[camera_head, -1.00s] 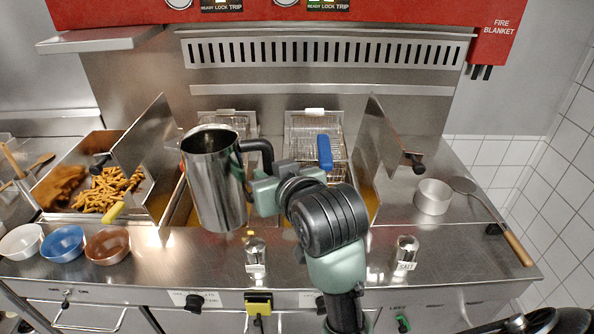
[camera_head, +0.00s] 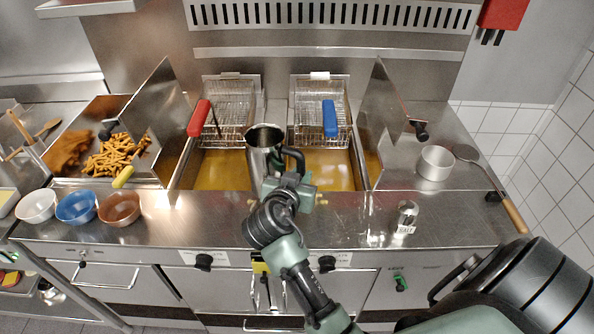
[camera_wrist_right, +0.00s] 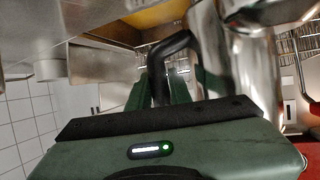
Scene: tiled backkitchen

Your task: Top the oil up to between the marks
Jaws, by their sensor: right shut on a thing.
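A steel jug (camera_head: 259,160) with a black handle (camera_head: 297,158) is roughly upright in front of the middle of the fryer. My right gripper (camera_head: 288,182) is shut on its handle; the wrist view also shows the jug (camera_wrist_right: 247,60) and the dark handle (camera_wrist_right: 166,62) between my green fingers. What is inside the jug cannot be made out. Golden oil shows in the left vat (camera_head: 222,172) and the right vat (camera_head: 330,175) behind the jug. No level marks are readable. My left gripper is out of view.
Baskets with a red handle (camera_head: 199,118) and a blue handle (camera_head: 330,118) hang at the back of the vats. Upright steel panels (camera_head: 150,110) flank the fryer. Three bowls (camera_head: 77,208), a salt shaker (camera_head: 406,216) and a steel pot (camera_head: 435,163) stand on the counter.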

